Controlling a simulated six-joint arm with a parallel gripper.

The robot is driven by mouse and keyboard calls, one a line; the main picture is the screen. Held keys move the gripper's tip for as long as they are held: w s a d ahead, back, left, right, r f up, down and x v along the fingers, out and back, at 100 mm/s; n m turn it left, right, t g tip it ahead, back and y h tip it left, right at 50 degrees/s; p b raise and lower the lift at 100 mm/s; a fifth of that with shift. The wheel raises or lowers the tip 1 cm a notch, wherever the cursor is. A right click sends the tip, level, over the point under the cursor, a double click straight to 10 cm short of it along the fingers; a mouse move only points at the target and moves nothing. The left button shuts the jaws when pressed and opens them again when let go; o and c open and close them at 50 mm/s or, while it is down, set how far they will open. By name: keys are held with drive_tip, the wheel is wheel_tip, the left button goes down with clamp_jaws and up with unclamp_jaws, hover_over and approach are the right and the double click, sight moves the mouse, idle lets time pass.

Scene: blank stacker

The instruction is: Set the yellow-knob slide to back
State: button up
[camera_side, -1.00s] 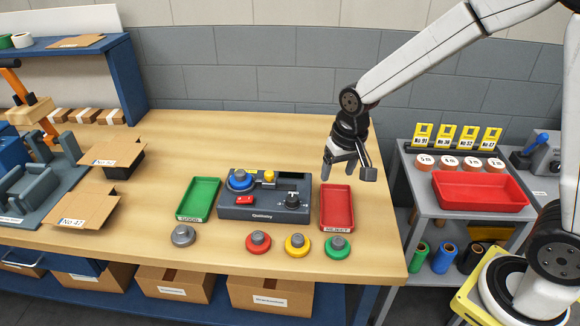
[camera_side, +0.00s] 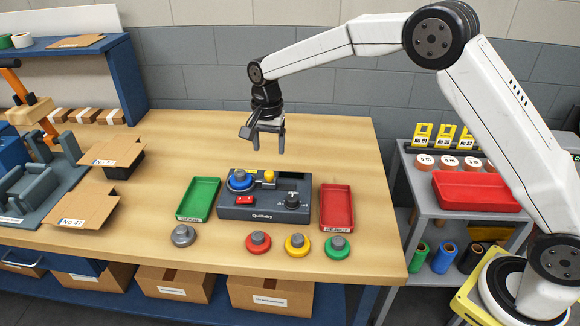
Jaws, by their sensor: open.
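A dark grey control box (camera_side: 262,211) stands on the wooden bench between a green tray and a red tray. The yellow knob (camera_side: 269,176) of the slide sits on the box's top towards the back, right of a large blue disc (camera_side: 240,180). My gripper (camera_side: 267,150) is open and empty, pointing down, above and behind the box. It is apart from the yellow knob. The slide's track is too small to make out clearly.
On the box are a red switch (camera_side: 245,200) and a black dial (camera_side: 292,200). The green tray (camera_side: 198,198) stands left, the red reject tray (camera_side: 336,207) right. Several knobbed discs, one of them yellow (camera_side: 297,245), lie in front. The bench behind the box is clear.

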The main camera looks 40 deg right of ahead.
sight(269, 172)
drive_tip(key=shift+w, duration=0.15)
drive_tip(key=shift+f, duration=0.15)
drive_tip(key=shift+f, duration=3.75)
clamp_jaws()
